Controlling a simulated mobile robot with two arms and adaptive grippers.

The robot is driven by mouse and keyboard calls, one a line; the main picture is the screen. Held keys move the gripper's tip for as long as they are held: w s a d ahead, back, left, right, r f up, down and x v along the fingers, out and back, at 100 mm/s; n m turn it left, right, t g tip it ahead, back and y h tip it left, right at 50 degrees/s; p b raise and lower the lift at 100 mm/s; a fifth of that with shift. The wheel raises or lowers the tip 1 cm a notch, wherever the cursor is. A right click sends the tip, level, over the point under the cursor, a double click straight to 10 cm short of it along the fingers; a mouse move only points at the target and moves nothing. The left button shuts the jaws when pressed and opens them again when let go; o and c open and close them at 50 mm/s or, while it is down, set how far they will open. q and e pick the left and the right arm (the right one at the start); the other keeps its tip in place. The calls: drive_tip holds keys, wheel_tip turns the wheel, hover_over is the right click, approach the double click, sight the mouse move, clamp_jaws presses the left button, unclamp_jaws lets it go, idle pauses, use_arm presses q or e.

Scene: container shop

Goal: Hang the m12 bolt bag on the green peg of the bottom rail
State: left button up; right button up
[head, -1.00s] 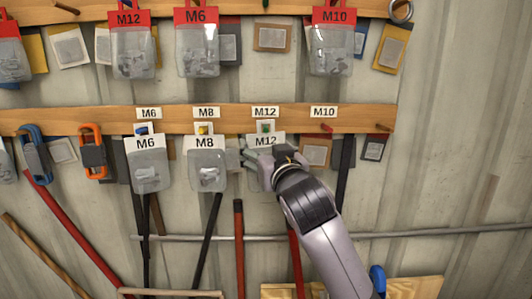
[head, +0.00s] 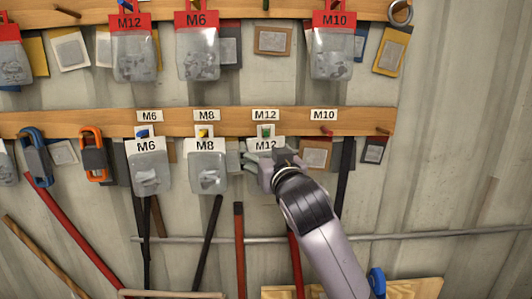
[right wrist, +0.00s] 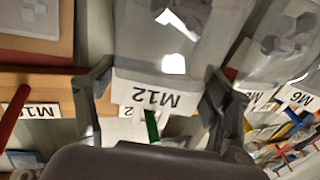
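The M12 bolt bag (head: 265,146), clear with a white header, is at the green peg (head: 265,131) of the bottom rail (head: 232,122), below the M12 label. The peg shows at the header's top hole, so the bag appears to hang on it. My right gripper (head: 258,162) is in front of the bag and hides much of its pouch. In the right wrist view, its spread fingers (right wrist: 158,92) stand either side of the white header (right wrist: 155,95), with narrow gaps, and the green peg (right wrist: 152,125) shows beside the header. My left gripper is not in view.
White-headed M8 (head: 207,170) and M6 (head: 149,168) bags hang close by on the left. The red peg (head: 326,131) under the M10 label is bare. Red-headed bags hang on the top rail (head: 275,9). Rods and clamps lie below and left.

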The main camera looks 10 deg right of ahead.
drive_tip(key=o, duration=0.5)
drive_tip(key=shift+c, duration=0.2)
drive_tip(key=shift+s, duration=0.1)
